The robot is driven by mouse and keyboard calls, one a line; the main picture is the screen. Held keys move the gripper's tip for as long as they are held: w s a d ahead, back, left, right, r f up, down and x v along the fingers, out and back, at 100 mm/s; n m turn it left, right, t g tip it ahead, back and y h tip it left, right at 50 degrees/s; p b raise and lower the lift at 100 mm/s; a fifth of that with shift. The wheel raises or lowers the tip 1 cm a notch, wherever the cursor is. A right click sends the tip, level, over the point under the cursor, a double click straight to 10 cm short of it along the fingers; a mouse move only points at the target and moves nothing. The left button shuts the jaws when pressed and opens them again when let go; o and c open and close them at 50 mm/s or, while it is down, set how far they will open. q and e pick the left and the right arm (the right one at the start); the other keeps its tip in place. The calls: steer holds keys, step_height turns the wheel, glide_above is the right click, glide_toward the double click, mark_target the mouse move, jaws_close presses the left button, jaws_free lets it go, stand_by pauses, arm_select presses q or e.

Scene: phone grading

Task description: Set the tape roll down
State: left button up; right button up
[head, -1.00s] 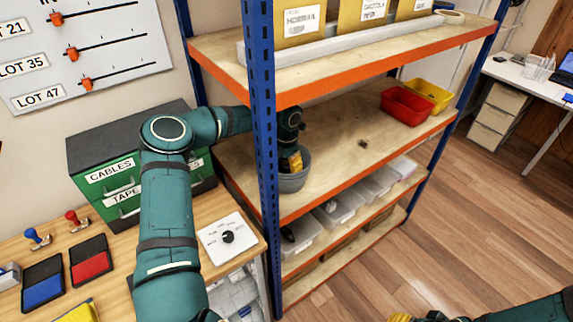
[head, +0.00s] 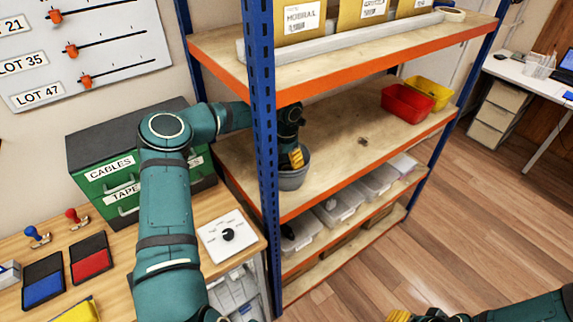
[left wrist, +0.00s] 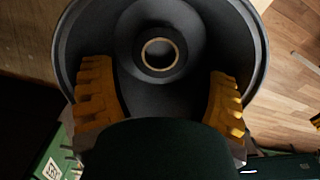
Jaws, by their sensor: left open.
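A dark tape roll with a tan core ring (left wrist: 160,54) appears to lie flat in the bottom of a grey tub (left wrist: 255,60). The tub (head: 292,182) stands on the middle shelf, just right of the blue post, and its inside is hidden in the head view. My left gripper (head: 295,158) reaches down at the tub's mouth. In the left wrist view its yellow fingers (left wrist: 160,95) are wide apart, one on each side, with nothing between them touching either. My right gripper (head: 402,317) is cut off at the bottom edge, so its opening cannot be judged.
The blue shelf post (head: 262,150) stands close beside my left forearm. The upper shelf (head: 350,55) hangs above the hand. A pale ring (head: 452,15) lies on the upper shelf.

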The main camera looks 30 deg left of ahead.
arm_select(q)
step_height(320, 180, up, 7)
stand_by(0.3)
steer(key=shift+f, duration=0.1)
steer(key=shift+s, duration=0.1)
stand_by(0.3)
